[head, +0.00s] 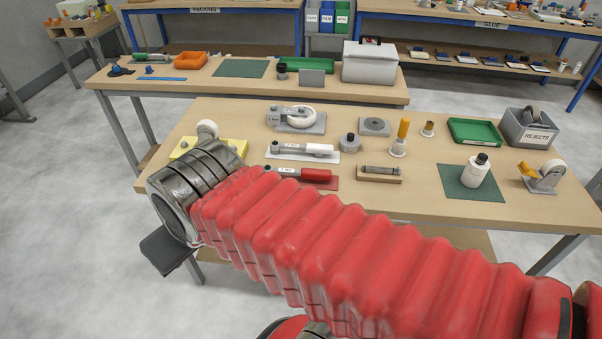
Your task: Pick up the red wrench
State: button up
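The red wrench (318,175) lies on the near wooden table, just beyond my red-sleeved arm. It has a grey head and shaft with a pale label and a red handle pointing right, and a reddish mat shows at its right end. A similar wrench with a white handle (318,149) lies on a white mat behind it. My arm reaches to the left, and its metal wrist is left of the red wrench, over the table's left front edge. A dark grey part of my gripper (165,250) shows below the wrist. The fingertips cannot be made out.
The near table (410,203) also holds a yellow pad (236,146), a small wooden block (380,174), a white bottle (476,170) on a green mat, a tape dispenser (543,177), a green tray (476,130) and a grey rejects bin (529,127). Another table stands behind.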

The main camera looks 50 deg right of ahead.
aim_at(320, 174)
jog(key=u, duration=0.05)
jog(key=i, duration=1)
jog(key=z, duration=0.05)
